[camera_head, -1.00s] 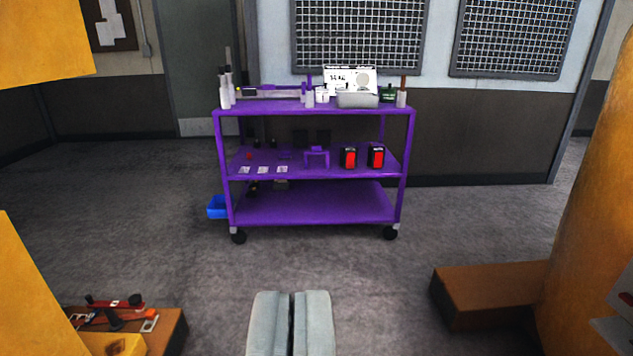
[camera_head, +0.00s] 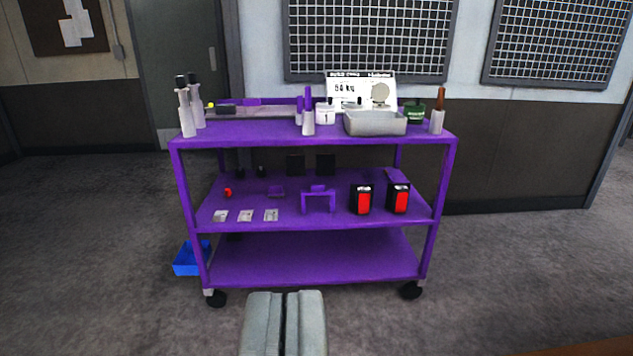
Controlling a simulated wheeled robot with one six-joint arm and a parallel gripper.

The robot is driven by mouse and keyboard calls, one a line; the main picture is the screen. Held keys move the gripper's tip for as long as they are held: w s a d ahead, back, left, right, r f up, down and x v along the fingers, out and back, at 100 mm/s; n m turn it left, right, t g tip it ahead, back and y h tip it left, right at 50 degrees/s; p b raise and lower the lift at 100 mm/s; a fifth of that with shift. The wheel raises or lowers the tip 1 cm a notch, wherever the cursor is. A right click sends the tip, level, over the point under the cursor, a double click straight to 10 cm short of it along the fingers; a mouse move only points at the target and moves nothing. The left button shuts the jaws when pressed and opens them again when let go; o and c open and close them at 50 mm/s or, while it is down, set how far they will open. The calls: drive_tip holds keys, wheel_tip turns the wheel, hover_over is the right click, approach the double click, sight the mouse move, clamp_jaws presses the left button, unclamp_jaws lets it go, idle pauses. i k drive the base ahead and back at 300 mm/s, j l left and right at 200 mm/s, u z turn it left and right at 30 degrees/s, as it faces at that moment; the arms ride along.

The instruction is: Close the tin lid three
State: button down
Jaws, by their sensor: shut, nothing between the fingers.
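No tin with a lid marked three can be made out for sure at this distance. The purple cart (camera_head: 315,267) stands ahead of me. Its top shelf holds a white pot (camera_head: 325,114) with a dark top, a dark green container (camera_head: 415,113) and a grey tray (camera_head: 376,123). Whether any of these is the tin, and how its lid stands, I cannot tell. On the middle shelf are two black boxes with red faces, one left (camera_head: 361,200) and one right (camera_head: 398,198). My gripper (camera_head: 286,294) is shut and empty, low in front of the cart and apart from it.
White bottles (camera_head: 185,112) stand at the top shelf's left, a purple-topped one (camera_head: 308,118) mid-shelf, a brown-topped one (camera_head: 437,118) at right. A white sign (camera_head: 360,90) stands behind. A blue bin (camera_head: 190,258) sits on the floor left of the cart. Carpet around the cart looks clear.

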sight(380, 92)
drive_tip(key=i+z, duration=0.15)
drive_tip(key=i, duration=0.4)
drive_tip(key=i+j+z, duration=0.15)
drive_tip(key=i, duration=0.4)
drive_tip(key=i+j+z, duration=0.2)
drive_tip(key=i, duration=0.35)
drive_tip(key=i+j+z, duration=0.1)
drive_tip(key=i+z, duration=0.3)
drive_tip(key=i+j+z, duration=0.25)
drive_tip(key=i+z, duration=0.15)
drive_tip(key=i+j+z, duration=0.8)
drive_tip(key=k+l, duration=0.05)
drive_tip(key=k, duration=0.05)
